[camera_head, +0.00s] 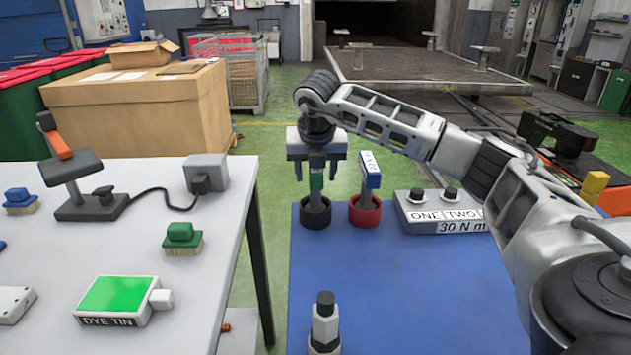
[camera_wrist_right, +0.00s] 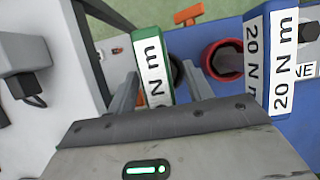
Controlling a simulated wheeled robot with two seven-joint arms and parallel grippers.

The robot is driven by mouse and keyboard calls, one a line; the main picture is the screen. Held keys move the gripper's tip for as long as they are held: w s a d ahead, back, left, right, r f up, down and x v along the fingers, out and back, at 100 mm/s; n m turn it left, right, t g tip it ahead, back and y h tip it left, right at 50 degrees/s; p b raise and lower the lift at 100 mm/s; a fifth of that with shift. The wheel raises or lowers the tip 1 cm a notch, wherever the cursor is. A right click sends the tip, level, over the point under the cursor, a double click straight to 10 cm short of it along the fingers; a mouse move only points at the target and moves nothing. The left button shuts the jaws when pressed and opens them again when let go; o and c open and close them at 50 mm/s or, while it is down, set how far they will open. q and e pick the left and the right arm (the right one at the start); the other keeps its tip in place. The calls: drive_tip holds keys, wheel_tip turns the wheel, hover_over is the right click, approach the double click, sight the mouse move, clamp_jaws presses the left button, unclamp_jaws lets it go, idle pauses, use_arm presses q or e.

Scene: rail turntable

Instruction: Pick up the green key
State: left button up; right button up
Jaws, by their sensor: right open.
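The green key (camera_head: 316,182) stands upright in a black round holder (camera_head: 315,213) on the blue surface. In the wrist view its green head (camera_wrist_right: 150,66) carries a white label with "N m" in black. My right gripper (camera_head: 316,170) is above it, pointing down and open, and hides the key's top in the head view. In the wrist view the right gripper's fingers (camera_wrist_right: 163,88) are apart, one on each side of the key's head; I cannot tell whether either touches it. My left gripper is not in view.
A blue key (camera_head: 371,170) labelled 20 N m stands in a red holder (camera_head: 364,212) close on the right. Beyond it is a grey box (camera_head: 440,227) marked ONE, TWO and 30 N m. A grey bottle-like piece (camera_head: 325,325) stands in front. A white table (camera_head: 70,250) is left.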

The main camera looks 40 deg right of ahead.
drive_tip(key=shift+x, duration=0.75)
clamp_jaws()
drive_tip(key=shift+r, duration=0.1)
